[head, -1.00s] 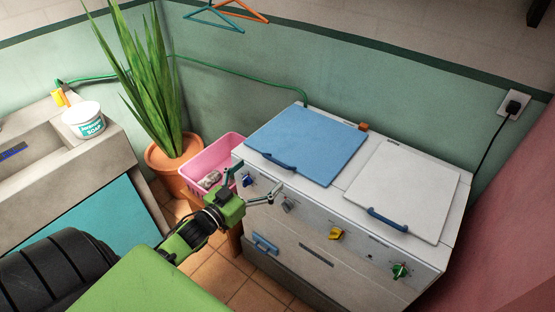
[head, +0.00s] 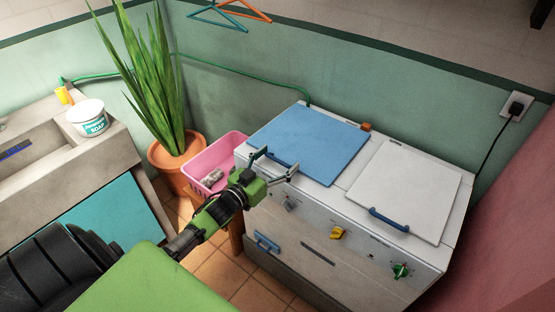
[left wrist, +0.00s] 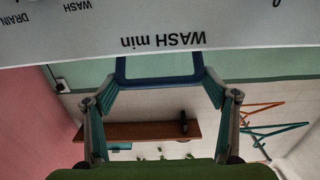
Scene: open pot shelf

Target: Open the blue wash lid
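The blue wash lid (head: 312,142) lies flat and closed on the left of the white washing machine's top. Its dark blue handle (head: 280,162) is at the lid's front edge, partly hidden by my left gripper. My left gripper (head: 275,162) is open, with its fingers apart at the handle's two sides. In the left wrist view, which is upside down, the blue handle (left wrist: 160,81) shows ahead between the spread fingers of the left gripper (left wrist: 160,92). I cannot tell whether the fingers touch it. My right gripper is not in view.
A white lid (head: 404,190) with a blue handle is beside the blue one. The front panel has knobs, including a yellow one (head: 337,233) and a green one (head: 400,271). A pink basket (head: 232,147) and a potted plant (head: 165,100) stand left of the machine.

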